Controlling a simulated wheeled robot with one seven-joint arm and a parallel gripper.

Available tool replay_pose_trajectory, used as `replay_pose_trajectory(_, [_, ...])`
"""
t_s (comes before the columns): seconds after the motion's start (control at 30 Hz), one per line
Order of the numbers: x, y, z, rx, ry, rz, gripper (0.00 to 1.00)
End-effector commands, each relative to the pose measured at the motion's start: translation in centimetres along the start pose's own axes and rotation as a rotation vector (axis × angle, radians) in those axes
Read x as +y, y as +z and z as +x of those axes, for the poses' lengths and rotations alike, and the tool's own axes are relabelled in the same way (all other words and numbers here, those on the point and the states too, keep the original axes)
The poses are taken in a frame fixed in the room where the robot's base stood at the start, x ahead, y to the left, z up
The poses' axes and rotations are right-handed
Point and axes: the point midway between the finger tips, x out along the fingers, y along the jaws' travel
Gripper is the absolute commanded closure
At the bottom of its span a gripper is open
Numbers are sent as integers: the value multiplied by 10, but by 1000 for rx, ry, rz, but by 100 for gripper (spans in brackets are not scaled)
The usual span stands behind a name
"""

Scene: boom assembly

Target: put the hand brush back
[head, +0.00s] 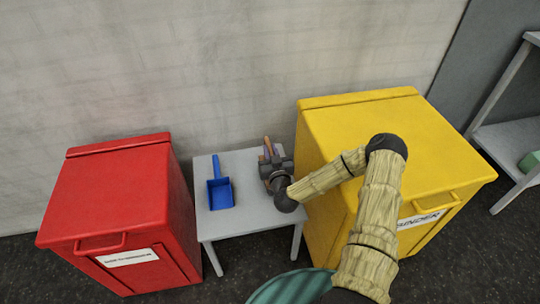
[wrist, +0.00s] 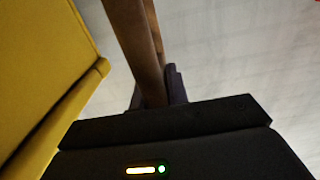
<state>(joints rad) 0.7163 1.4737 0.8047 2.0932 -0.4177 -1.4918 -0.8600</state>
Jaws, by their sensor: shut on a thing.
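The hand brush (head: 267,146) shows as a thin brownish handle standing up at my gripper, above the right part of a small grey table. In the wrist view the brown wooden handle (wrist: 136,45) runs up from between the jaws. My gripper (head: 272,163) is shut on the handle; its fingers also show in the wrist view (wrist: 160,92). The brush's bristles are hidden by the gripper. A blue dustpan (head: 220,189) lies on the left part of the grey table (head: 239,221). I cannot tell whether the brush touches the tabletop.
A red bin (head: 115,205) stands left of the table, and a yellow bin (head: 420,140) stands close on its right. The yellow bin's side also shows in the wrist view (wrist: 45,70). A pale wall (head: 220,60) is behind. A grey shelf (head: 510,140) with a green block stands far right.

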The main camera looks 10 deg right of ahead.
Motion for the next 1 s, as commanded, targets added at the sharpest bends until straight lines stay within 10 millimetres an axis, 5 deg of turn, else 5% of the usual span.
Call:
replay_pose_trajectory(0.47, [0, 15, 0, 4, 0, 0, 100])
replay_pose_trajectory(0.5, [0, 16, 0, 0, 0, -1, 82])
replay_pose_trajectory(0.6, [0, 16, 0, 0, 0, 0, 62])
replay_pose_trajectory(1.0, [0, 13, -1, 0, 0, 1, 62])
